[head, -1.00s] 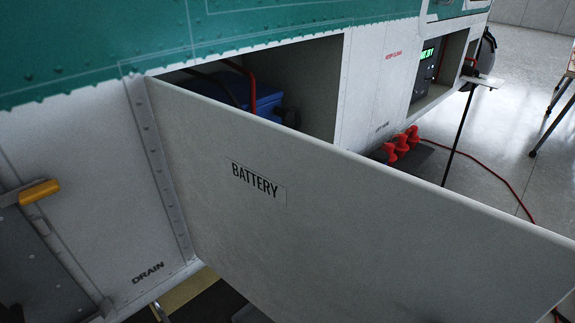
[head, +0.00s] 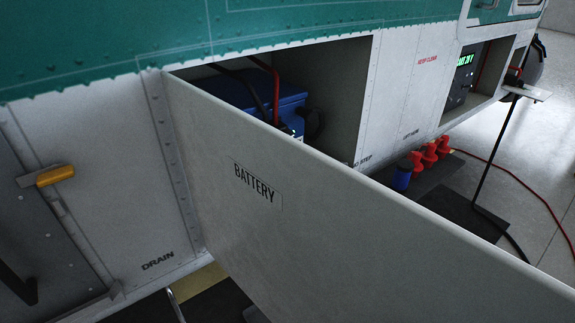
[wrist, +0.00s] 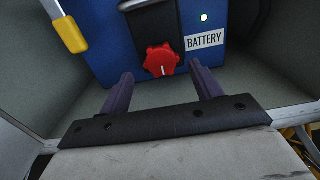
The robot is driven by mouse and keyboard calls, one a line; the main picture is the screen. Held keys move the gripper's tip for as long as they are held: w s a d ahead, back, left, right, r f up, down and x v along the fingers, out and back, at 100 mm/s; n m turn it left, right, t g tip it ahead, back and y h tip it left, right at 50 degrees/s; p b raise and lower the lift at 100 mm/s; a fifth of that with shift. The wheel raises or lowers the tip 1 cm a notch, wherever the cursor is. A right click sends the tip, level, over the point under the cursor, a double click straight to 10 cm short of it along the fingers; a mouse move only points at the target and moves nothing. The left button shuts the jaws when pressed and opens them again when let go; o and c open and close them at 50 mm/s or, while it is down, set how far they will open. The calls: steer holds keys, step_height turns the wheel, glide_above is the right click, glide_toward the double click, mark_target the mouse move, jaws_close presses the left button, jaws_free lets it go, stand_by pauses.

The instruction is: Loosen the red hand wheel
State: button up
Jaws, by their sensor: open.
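The red hand wheel (wrist: 162,60) is a lobed knob with a pale line on its face, on the front of the blue battery (wrist: 100,60). In the wrist view it sits beyond my gripper (wrist: 158,82), between the lines of the two fingers. My gripper is open, with nothing between its fingers and clear space before the wheel. In the head view the blue battery (head: 230,95) stands in an open bay, partly hidden by the hinged panel (head: 320,220) marked BATTERY. The wheel and my gripper do not show there.
A yellow-tipped grey handle (wrist: 68,35) stands left of the battery in the wrist view. A green light (wrist: 204,17) glows above the BATTERY label (wrist: 204,40). The bay walls enclose both sides. Red plugs (head: 430,152) lie on a mat outside.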

steer(key=shift+x, duration=2.15)
steer(key=shift+c, duration=0.3)
steer(key=c, duration=0.9)
